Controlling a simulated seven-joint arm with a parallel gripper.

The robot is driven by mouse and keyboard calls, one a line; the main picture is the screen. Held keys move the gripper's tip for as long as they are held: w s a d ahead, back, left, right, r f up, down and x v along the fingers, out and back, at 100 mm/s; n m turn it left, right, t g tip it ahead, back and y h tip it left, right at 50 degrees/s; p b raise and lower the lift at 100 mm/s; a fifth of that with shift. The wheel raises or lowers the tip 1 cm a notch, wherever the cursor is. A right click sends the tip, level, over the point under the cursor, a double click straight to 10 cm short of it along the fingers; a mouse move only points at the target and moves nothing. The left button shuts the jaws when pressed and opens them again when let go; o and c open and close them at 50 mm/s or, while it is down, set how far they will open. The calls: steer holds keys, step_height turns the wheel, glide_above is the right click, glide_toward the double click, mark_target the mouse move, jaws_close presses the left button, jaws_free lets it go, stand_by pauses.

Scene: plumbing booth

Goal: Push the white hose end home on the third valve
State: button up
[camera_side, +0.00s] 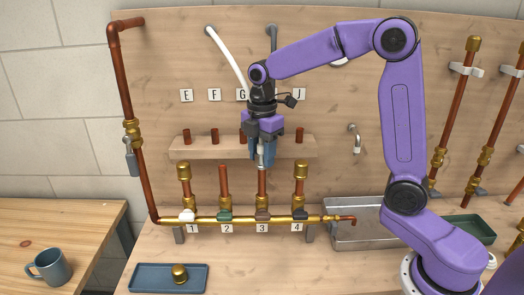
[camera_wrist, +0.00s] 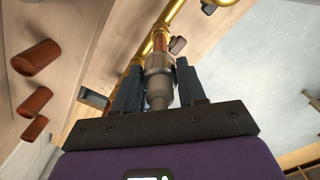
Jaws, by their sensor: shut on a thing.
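The third valve (camera_side: 262,215) has a brown handle and sits above label 3 on the brass manifold (camera_side: 208,220). Its copper stub (camera_side: 262,185) stands upright and also shows in the wrist view (camera_wrist: 160,42). My gripper (camera_side: 264,164) is above this stub, shut on a grey metallic hose end (camera_wrist: 157,64). The hose end is in line with the stub, and its lower tip meets or nearly meets the stub's top; how far it is on, I cannot tell. The white hose (camera_side: 228,58) hangs from the back wall and runs down behind my wrist, its lower part hidden.
Stubs 1 and 4 carry brass caps (camera_side: 184,171) (camera_side: 300,170); stub 2 (camera_side: 224,180) is bare. A wooden shelf (camera_side: 183,153) with copper stubs is close behind my gripper. A blue tray (camera_side: 145,278) with a brass cap (camera_side: 179,272) lies in front; a metal tray (camera_side: 350,238) is at right.

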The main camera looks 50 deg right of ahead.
steer(key=shift+f, duration=1.7)
steer(key=o, duration=1.1)
steer(key=shift+o, duration=0.2)
steer(key=shift+r, duration=0.1)
step_height(320, 180, up, 17)
steer(key=shift+r, duration=0.1)
step_height(320, 180, up, 6)
glide_above(262, 163)
steer(key=w+d, duration=0.1)
steer(key=shift+d, duration=0.15)
stand_by(0.4)
